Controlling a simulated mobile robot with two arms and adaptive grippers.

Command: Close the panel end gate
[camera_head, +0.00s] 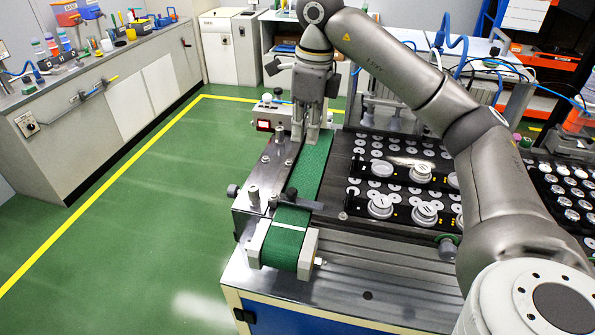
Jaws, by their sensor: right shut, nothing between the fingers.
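My right gripper (312,138) points down over the far part of a green conveyor belt (312,168). Its fingers are shut and hold nothing. I cannot tell whether its tips touch the belt. A dark crossbar (297,203) with small upright posts spans the belt near its front end. It may be the panel end gate, but I cannot tell for sure or read its position. My right arm comes in from the right and arches over the work table. My left gripper is not in view.
Right of the belt, a dark tray (350,217) holds several round speaker parts (380,206). A small white box with a red panel (268,122) stands behind the belt's left side. A grey bench (100,120) lines the left wall. Green floor (130,230) is clear on the left.

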